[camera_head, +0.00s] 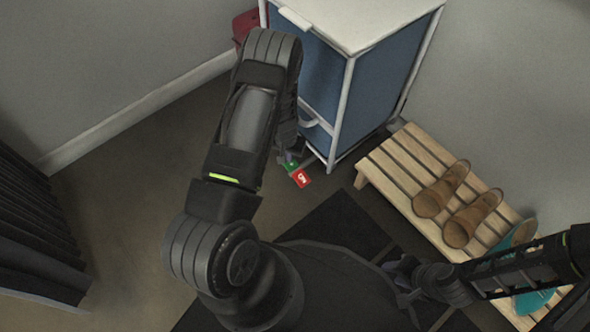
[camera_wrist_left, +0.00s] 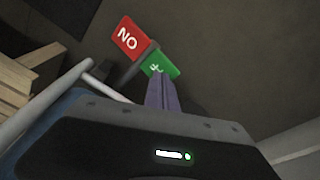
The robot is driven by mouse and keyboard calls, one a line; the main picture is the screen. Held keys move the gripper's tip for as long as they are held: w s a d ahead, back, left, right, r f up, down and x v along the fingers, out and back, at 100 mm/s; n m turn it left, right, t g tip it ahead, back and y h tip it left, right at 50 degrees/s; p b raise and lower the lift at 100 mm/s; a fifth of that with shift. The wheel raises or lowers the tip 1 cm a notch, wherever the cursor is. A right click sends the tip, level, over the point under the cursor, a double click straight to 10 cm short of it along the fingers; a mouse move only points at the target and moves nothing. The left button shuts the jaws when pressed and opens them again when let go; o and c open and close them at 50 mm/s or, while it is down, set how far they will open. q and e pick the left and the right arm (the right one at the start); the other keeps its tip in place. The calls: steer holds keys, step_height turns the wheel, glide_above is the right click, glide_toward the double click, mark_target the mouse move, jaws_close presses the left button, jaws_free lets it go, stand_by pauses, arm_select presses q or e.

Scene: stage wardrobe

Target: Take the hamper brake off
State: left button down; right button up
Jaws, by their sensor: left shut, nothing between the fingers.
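The hamper (camera_head: 325,85) is a blue fabric box on a white frame, at the top middle of the head view. Its brake pedal sticks out at the lower front corner, with a red plate (camera_head: 302,178) and a green plate (camera_head: 289,166). In the left wrist view the red plate (camera_wrist_left: 128,38) bears white letters, and the green plate (camera_wrist_left: 161,66) is partly covered by my fingers. My left gripper (camera_wrist_left: 160,84) is shut and empty, its tips at the green plate; I cannot tell whether they touch. My right gripper (camera_head: 402,285) looks open and empty, far from the hamper.
A slatted wooden rack (camera_head: 393,165) stands right of the hamper, with brown shoes (camera_head: 441,190) and a teal item (camera_head: 535,300) on it. A red object (camera_head: 244,24) is behind the hamper. A dark pleated curtain (camera_head: 35,235) hangs at left. Floor left of my arm is clear.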

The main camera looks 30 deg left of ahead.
arm_select(q)
steer(key=shift+f+b, duration=1)
steer(key=shift+f, duration=0.25)
steer(key=shift+r, duration=0.1)
steer(key=shift+r+p, duration=2.7)
steer(key=shift+r, duration=0.85)
